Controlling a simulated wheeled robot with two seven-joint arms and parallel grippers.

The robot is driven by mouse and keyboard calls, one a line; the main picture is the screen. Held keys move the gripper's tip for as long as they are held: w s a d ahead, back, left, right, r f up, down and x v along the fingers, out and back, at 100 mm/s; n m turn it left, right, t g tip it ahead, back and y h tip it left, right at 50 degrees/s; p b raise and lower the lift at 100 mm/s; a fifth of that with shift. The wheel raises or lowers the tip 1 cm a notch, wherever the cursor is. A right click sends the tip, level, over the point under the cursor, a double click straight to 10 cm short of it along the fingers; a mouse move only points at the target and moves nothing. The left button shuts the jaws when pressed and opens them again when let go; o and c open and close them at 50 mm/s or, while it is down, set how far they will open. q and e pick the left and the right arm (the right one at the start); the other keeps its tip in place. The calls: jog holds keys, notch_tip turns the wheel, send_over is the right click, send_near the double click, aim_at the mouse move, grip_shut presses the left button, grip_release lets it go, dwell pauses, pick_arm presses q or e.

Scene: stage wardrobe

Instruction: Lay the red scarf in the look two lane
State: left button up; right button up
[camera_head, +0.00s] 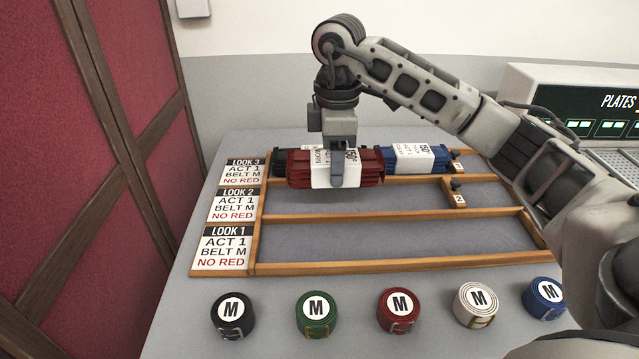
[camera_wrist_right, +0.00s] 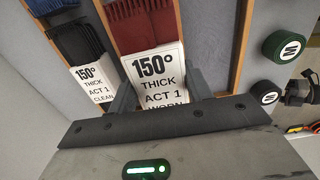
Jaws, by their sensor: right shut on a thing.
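The red scarf (camera_head: 300,172) is a folded, fringed bundle with a white band. In the right wrist view the band on the scarf (camera_wrist_right: 142,35) reads 150°, THICK, ACT 1, WORN. My right gripper (camera_head: 338,178) points down and is shut on the scarf, its fingers (camera_wrist_right: 162,92) at the band. The scarf is at the back edge of the look two lane (camera_head: 400,200), hiding part of the rail there. I cannot tell whether it touches the lane. The look 2 card (camera_head: 233,205) reads ACT 1, BELT M, NO RED. My left gripper is not in view.
A black scarf (camera_wrist_right: 85,45) and a blue scarf (camera_head: 408,160) lie in the look 3 lane behind. The look 1 lane (camera_head: 390,240) is empty. Several rolled belts, including a red belt (camera_head: 398,310), stand along the front. A display box (camera_head: 590,100) stands back right.

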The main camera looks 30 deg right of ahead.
aim_at(320, 152)
jog(key=w+f, duration=0.1)
jog(key=w+a+f, duration=0.1)
jog(key=f, duration=0.1)
jog(key=shift+w, duration=0.1)
jog(key=shift+w+a+f, duration=0.1)
jog(key=shift+f, duration=0.8)
jog(key=shift+w+a+f, duration=0.1)
jog(key=shift+f, duration=0.75)
jog(key=shift+f, duration=0.1)
jog(key=o, duration=0.8)
jog(key=shift+c, duration=0.2)
notch_tip(320, 152, up, 12)
jog(key=shift+r+p, duration=0.15)
jog(key=shift+p, duration=0.45)
